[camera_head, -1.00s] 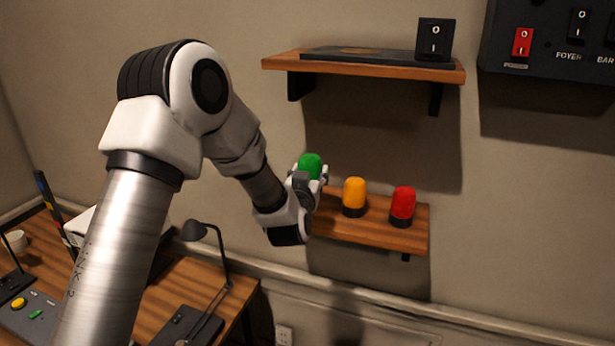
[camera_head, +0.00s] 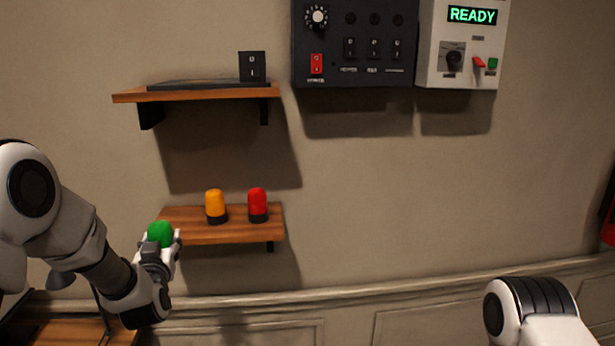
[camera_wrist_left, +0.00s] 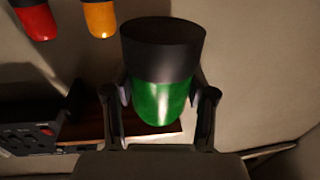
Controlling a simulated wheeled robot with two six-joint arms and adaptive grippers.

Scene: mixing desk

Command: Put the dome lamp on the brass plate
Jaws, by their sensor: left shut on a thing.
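My left gripper (camera_head: 164,246) is shut on the green dome lamp (camera_head: 159,233), just in front of the left end of the lower shelf. In the left wrist view the lamp (camera_wrist_left: 162,97) shows its green dome and dark base between the two fingers of the left gripper (camera_wrist_left: 160,98). That view appears upside down. I cannot make out a brass plate; a thin dark slab (camera_head: 200,85) lies on the upper shelf, seen nearly edge-on. My right gripper is not in view; only part of my right arm shows at bottom right.
An orange lamp (camera_head: 215,205) and a red lamp (camera_head: 257,203) stand on the lower wooden shelf (camera_head: 235,232). The upper shelf (camera_head: 130,96) also carries a black switch block (camera_head: 252,66). A black switch panel (camera_head: 345,75) and a white READY box (camera_head: 475,30) hang at the upper right.

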